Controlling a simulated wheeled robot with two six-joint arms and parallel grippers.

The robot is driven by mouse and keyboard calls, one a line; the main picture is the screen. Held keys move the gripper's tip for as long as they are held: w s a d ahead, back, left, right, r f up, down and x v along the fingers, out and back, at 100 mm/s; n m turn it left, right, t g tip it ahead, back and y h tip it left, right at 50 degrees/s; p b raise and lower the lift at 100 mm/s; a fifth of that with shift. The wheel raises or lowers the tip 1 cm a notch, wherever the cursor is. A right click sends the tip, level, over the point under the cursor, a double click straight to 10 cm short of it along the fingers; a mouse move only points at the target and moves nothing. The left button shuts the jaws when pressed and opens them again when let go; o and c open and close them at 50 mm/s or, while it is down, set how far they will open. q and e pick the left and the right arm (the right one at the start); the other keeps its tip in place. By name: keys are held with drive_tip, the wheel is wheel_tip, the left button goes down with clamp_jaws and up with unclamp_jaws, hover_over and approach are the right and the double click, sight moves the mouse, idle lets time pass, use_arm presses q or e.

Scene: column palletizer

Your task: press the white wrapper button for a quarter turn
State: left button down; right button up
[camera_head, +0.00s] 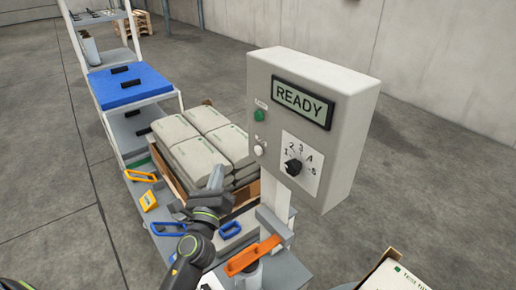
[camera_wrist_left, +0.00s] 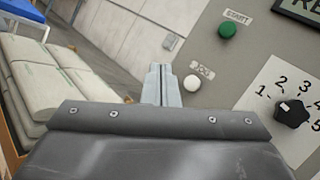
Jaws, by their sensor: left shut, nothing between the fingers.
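The white button (camera_head: 259,142) sits on the left part of the grey control box (camera_head: 345,160), below the green button (camera_head: 260,115) and left of the black dial (camera_head: 293,167). In the left wrist view the white button (camera_wrist_left: 192,83) is just right of my left gripper's tips, under a small label. My left gripper (camera_head: 216,176) is shut and empty, pointing up, left of the box and lower than the button. Its shut fingers (camera_wrist_left: 161,84) show in the wrist view, apart from the button as far as I can tell. My right gripper is not in view.
Stacked grey bags (camera_head: 205,140) on a pallet stand behind my left arm. A blue-topped cart (camera_head: 130,90) is further back. Orange (camera_head: 253,255), blue (camera_head: 230,229) and yellow (camera_head: 148,200) handled items lie around the box's post. A carton (camera_head: 385,275) is at lower right.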

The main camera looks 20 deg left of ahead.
sight(258, 151)
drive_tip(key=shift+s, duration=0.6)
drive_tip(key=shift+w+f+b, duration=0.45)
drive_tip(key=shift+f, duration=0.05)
use_arm(q)
drive_tip(key=w+d, duration=0.4)
drive_tip(key=w, duration=0.3)
drive_tip(key=shift+w+d, duration=0.25)
drive_tip(key=shift+w, duration=0.05)
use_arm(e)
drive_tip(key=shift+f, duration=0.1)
use_arm(q)
drive_tip(key=shift+w, duration=0.1)
idle(0.9)
drive_tip(key=shift+w+d, duration=0.25)
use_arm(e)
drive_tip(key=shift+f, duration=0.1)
